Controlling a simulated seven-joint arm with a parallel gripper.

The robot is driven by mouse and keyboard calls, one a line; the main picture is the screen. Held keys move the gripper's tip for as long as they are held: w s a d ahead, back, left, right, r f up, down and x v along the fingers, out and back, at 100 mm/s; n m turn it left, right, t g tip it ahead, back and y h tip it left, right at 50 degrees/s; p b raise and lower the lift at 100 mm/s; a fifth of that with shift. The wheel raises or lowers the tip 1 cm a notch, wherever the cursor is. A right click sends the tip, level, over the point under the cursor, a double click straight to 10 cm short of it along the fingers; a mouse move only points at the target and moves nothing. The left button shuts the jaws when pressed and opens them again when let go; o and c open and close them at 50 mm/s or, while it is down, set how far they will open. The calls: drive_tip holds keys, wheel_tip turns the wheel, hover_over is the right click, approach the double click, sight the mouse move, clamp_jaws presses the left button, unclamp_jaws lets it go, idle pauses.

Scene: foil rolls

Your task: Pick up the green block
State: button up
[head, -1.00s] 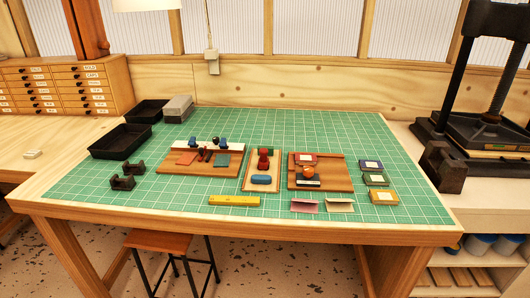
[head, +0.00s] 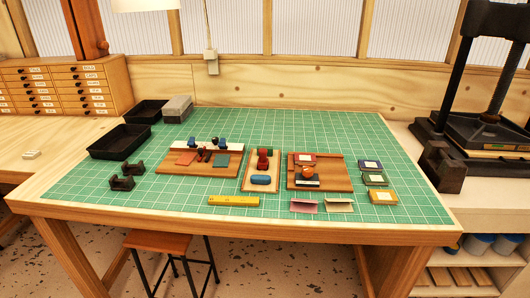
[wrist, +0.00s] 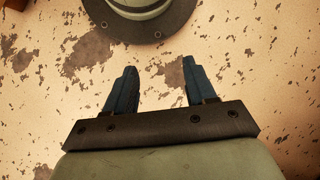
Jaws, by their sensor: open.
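In the head view a small green block (head: 268,150) shows at the back of the narrow wooden tray (head: 248,184), partly hidden by a red piece in front of it. A flat dark green square (head: 221,160) lies on the left wooden board; I cannot tell which of the two is the green block. My gripper (wrist: 158,82) shows only in the wrist view. Its two blue fingers are apart with nothing between them, above a speckled floor and away from the table things.
The green grid mat (head: 100,196) covers the table. A blue piece (head: 261,180) lies in the narrow tray. A right wooden board (head: 335,180), small boxes (head: 383,197), a yellow bar (head: 234,201) and black trays (head: 120,141) stand around. The mat's back right is clear.

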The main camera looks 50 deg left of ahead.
drive_tip(key=w+a+r+n+t+y, duration=0.2)
drive_tip(key=w+a+r, duration=0.5)
drive_tip(key=w+r, duration=0.35)
drive_tip(key=w+a+r+n+t+y, duration=0.1)
drive_tip(key=w+a+r+n+t, duration=0.15)
drive_tip(key=w+a+r, duration=0.6)
drive_tip(key=w+a+r+n+y, duration=0.25)
drive_tip(key=a+r, duration=0.25)
drive_tip(key=r, duration=0.6)
drive_tip(key=w+a+r+n+y, duration=0.1)
drive_tip(key=w+a+r+n, duration=0.4)
drive_tip(key=r, duration=0.6)
drive_tip(key=w+a+r+n+y, duration=0.15)
drive_tip(key=a+r, duration=0.45)
drive_tip(key=r, duration=0.6)
drive_tip(key=w+a+r+n, duration=0.3)
drive_tip(key=a+r, duration=0.2)
drive_tip(key=a, duration=0.4)
drive_tip(key=n+g+h, duration=0.2)
drive_tip(key=n+h, duration=0.4)
drive_tip(key=n, duration=0.4)
approach(265, 147)
drive_tip(key=shift+m, duration=0.25)
drive_tip(key=x, duration=0.4)
drive_tip(key=shift+s+f, duration=0.25)
drive_tip(key=shift+s, duration=0.05)
drive_tip(key=shift+x, duration=2.7)
drive_tip(key=shift+w+f, duration=0.1)
drive_tip(key=shift+w, duration=0.05)
clamp_jaws()
